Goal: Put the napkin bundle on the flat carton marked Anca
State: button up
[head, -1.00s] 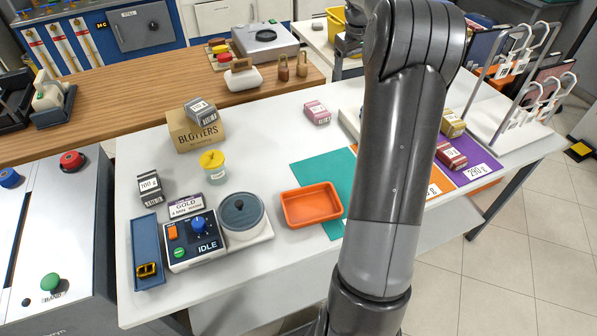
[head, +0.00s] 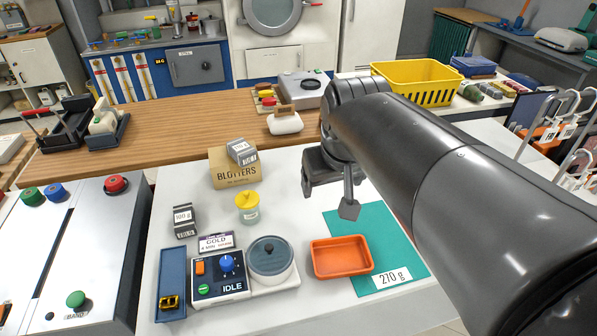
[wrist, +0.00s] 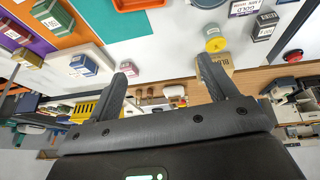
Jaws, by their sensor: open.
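No carton reading Anca is legible in either view, and I cannot tell for certain which bundle is the napkin one. A grey banded bundle (head: 242,152) lies tilted on the brown Blotters box (head: 234,172). In the wrist view, a small pink bundle (wrist: 128,68) lies on the white table by one fingertip.
An orange tray (head: 341,257) sits on the teal mat (head: 397,262) with a 270 g card. A yellow basket (head: 418,83) stands behind. My arm hides the table's right part.

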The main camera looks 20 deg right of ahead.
jog(key=s+a+f, duration=0.3)
jog(key=s+f, duration=0.1)
jog(key=s, duration=0.3)
jog(key=shift+s+t+y, duration=0.2)
jog(key=shift+t+y, duration=0.2)
